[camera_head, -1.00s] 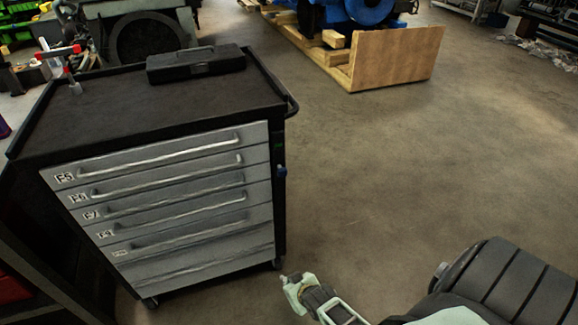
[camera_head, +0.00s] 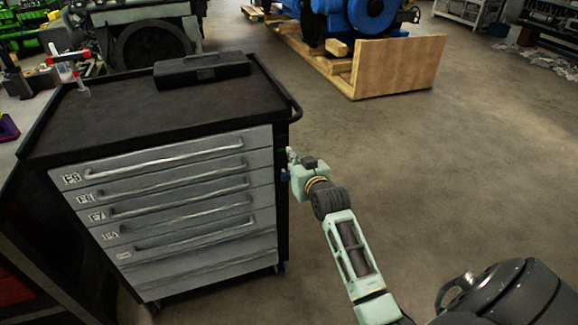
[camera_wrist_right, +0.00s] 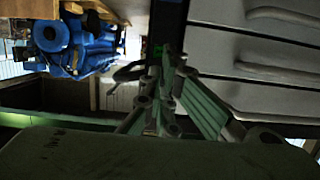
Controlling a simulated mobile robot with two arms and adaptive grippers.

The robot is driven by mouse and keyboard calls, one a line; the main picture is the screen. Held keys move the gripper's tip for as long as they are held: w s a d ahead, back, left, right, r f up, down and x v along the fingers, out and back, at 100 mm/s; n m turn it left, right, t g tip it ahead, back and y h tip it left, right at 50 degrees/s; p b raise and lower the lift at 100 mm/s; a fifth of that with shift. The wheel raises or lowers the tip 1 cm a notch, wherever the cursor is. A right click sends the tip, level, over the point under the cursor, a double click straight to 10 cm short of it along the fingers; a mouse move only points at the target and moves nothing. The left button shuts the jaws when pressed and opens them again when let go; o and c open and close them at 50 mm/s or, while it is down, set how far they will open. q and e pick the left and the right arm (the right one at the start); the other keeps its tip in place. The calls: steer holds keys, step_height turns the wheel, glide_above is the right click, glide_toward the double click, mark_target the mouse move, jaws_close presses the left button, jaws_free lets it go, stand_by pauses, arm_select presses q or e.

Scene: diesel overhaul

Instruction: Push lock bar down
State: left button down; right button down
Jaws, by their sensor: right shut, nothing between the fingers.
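The tool cabinet's grey drawer fronts (camera_head: 180,200) face me in the head view. A black vertical bar (camera_head: 282,222) runs down the right edge of the drawers; I take it to be the lock bar. A small blue part (camera_head: 285,175) sits on that edge beside my gripper. My right gripper (camera_head: 291,156) is shut and empty at the upper part of this edge; whether it touches the bar I cannot tell. In the right wrist view the shut fingers (camera_wrist_right: 163,92) point at the dark bar (camera_wrist_right: 167,28), near a small green mark. My left gripper is not in view.
A black case (camera_head: 202,70) lies on the cabinet top. A side handle (camera_head: 294,108) sticks out at the upper right corner, close above my right gripper. A wooden pallet with a board (camera_head: 398,66) stands behind. The floor to the right is clear.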

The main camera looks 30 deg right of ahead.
mark_target(283, 166)
steer(key=w+f, duration=0.2)
steer(key=w+d+f, duration=0.1)
steer(key=w, duration=0.1)
steer(key=shift+w+f, duration=0.1)
steer(key=shift+f, duration=0.95)
steer(key=shift+f, duration=0.1)
step_height(283, 166, down, 3)
steer(key=shift+f+b, duration=0.1)
steer(key=shift+b, duration=0.95)
steer(key=shift+a, duration=0.1)
